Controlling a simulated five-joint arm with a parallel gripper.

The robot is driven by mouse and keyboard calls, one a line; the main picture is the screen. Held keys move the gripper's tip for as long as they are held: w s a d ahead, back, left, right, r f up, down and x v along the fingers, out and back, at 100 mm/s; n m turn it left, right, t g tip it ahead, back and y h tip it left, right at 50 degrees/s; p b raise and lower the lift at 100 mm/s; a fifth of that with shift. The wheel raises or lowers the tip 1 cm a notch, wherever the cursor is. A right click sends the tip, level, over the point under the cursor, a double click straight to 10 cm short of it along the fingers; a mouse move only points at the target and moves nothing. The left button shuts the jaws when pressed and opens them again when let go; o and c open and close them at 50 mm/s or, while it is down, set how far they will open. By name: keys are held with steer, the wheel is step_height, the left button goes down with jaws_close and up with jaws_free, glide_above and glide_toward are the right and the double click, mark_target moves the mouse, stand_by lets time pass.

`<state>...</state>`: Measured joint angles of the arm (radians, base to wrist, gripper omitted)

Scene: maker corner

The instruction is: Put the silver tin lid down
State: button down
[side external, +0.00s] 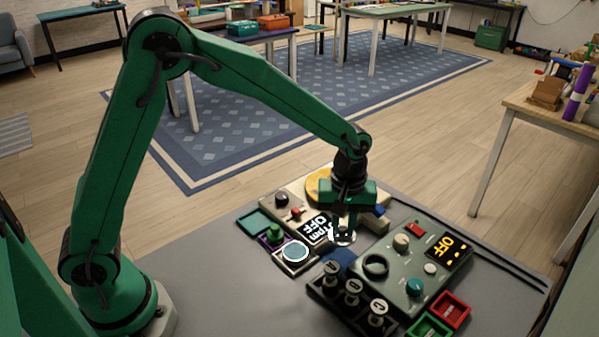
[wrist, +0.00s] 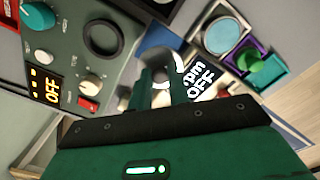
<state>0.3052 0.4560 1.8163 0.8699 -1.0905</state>
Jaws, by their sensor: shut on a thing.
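My gripper (side external: 344,232) is shut on the silver tin lid (side external: 345,239), which shows only as a small pale piece at the fingertips. It hangs over the work table, in front of the beige device with the "rpm OFF" display (side external: 318,229). In the wrist view my gripper (wrist: 160,82) has its fingers around the bright silvery lid (wrist: 161,73), partly hidden by them. I cannot tell how high the lid is above the surface.
A grey-green control panel (side external: 400,262) with knobs and an "OFF" display stands to the right. A dark rack of several labelled pieces (side external: 352,290) stands in front. Small trays, one holding a pale teal disc (side external: 295,252), lie to the left. The grey table (side external: 235,300) is clear at front left.

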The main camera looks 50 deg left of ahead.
mark_target(343, 229)
steer(key=shift+f, duration=1.65)
steer(key=shift+f, duration=0.1)
steer(key=shift+f, duration=1.8)
steer(key=shift+f, duration=0.1)
steer(key=c, duration=1.3)
jaws_free()
step_height(343, 229, up, 12)
steer(key=shift+r, duration=0.15)
